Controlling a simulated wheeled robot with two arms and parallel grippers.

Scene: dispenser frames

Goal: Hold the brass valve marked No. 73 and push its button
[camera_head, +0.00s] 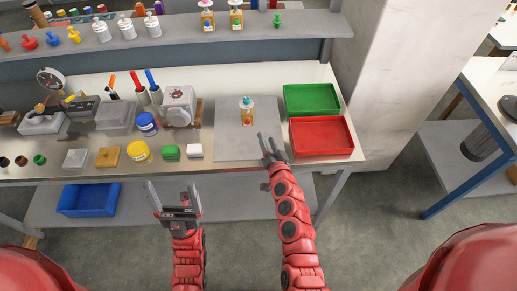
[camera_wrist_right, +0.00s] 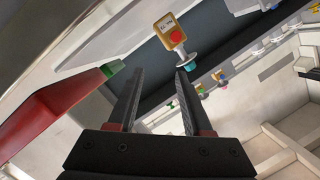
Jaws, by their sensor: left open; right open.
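A small yellow-brass valve (camera_head: 247,113) with a red round spot and a teal top stands on the grey mat (camera_head: 228,143). My left gripper (camera_head: 173,192) is open and empty, in front of the table's edge, well left of the valve.
A green tray (camera_head: 335,110) and a red tray (camera_head: 346,153) lie right of the mat. Two similar valves (camera_head: 207,17) (camera_head: 236,17) stand on the back shelf. The mat around the valve is clear.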

